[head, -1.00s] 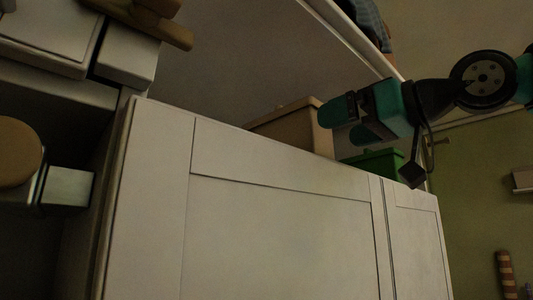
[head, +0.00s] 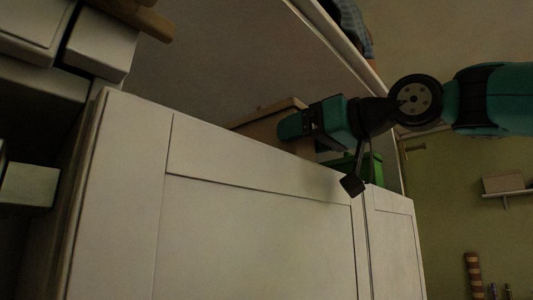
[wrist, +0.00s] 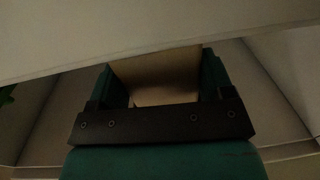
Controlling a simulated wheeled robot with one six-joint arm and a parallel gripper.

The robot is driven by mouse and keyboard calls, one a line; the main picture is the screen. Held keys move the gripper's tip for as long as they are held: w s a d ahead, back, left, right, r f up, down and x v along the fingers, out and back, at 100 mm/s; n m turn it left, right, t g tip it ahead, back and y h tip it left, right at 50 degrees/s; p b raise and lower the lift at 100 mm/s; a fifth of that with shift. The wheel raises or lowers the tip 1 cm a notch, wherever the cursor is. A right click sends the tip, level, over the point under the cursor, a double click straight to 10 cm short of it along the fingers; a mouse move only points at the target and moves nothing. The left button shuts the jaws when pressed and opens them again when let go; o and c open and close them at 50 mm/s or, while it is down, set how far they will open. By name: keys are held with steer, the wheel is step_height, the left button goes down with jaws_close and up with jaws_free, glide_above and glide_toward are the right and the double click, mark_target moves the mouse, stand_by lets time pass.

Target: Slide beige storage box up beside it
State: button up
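The beige storage box (head: 262,128) stands on top of the white cabinet in the head view, its right part partly covered by my gripper (head: 284,126). A green box (head: 374,168) stands to its right on the same top, partly behind my arm. In the wrist view the beige box (wrist: 157,72) shows between and beyond the two dark green fingers of my gripper (wrist: 163,82). The fingers are spread apart. Whether they touch the box cannot be told.
The white cabinet (head: 255,235) fills the lower middle of the head view, its front edge hiding the boxes' lower parts. Pale block-like furniture (head: 100,45) stands at the left. A wall shelf (head: 505,193) is at the right.

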steer(key=shift+w+d+p, duration=0.7)
steer(key=shift+w+d, duration=0.25)
steer(key=shift+w, duration=0.25)
steer(key=shift+w+d+p, duration=0.65)
steer(key=shift+w+d, duration=0.25)
steer(key=shift+w, duration=0.3)
steer(key=shift+w+d+p, duration=0.8)
steer(key=shift+w+d, duration=0.1)
steer(key=shift+w, duration=0.3)
steer(key=shift+w+d+p, duration=0.8)
steer(key=shift+w+d, duration=0.1)
steer(key=shift+w, duration=0.25)
steer(key=shift+w, duration=0.1)
steer(key=shift+w+d+r+p, duration=0.1)
steer(key=shift+w+d+p, duration=0.85)
steer(key=shift+w, duration=0.2)
steer(key=shift+w+d+p, duration=0.8)
steer(key=shift+w+p, duration=0.25)
steer(key=shift+w, duration=0.05)
steer(key=shift+w+d, duration=0.1)
steer(key=shift+w, duration=0.05)
steer(key=shift+w+d, duration=0.85)
steer(key=shift+w, duration=0.25)
steer(key=shift+w+d, duration=0.85)
steer(key=shift+w, duration=0.25)
